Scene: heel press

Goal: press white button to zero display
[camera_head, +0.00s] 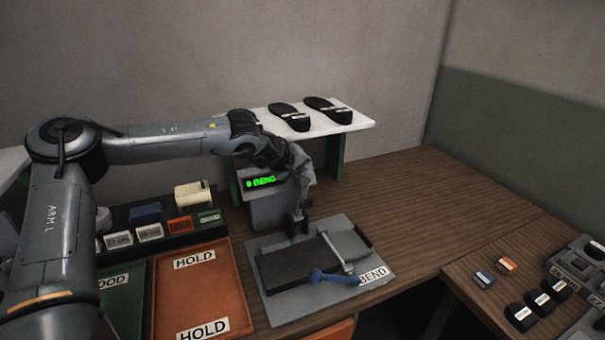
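A grey display box (268,207) stands at the back of the bench, with lit green characters on its dark screen (261,182). The characters are too small to read surely; they look like a 0 followed by letters. My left arm reaches across from the left, and its gripper (299,224) points down at the right front of the box. Its fingertips are small and dark, and I cannot tell whether they are apart or touch anything. I cannot make out a white button; the gripper and wrist cover part of the box. My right gripper is not in view.
In front of the box is a grey plate (290,310) with a dark press bed and a blue-knobbed lever (330,277), labelled BEND. An orange HOLD tray (222,290) is left. A white shelf (355,122) with black soles stands behind. The wooden bench right of the plate is clear.

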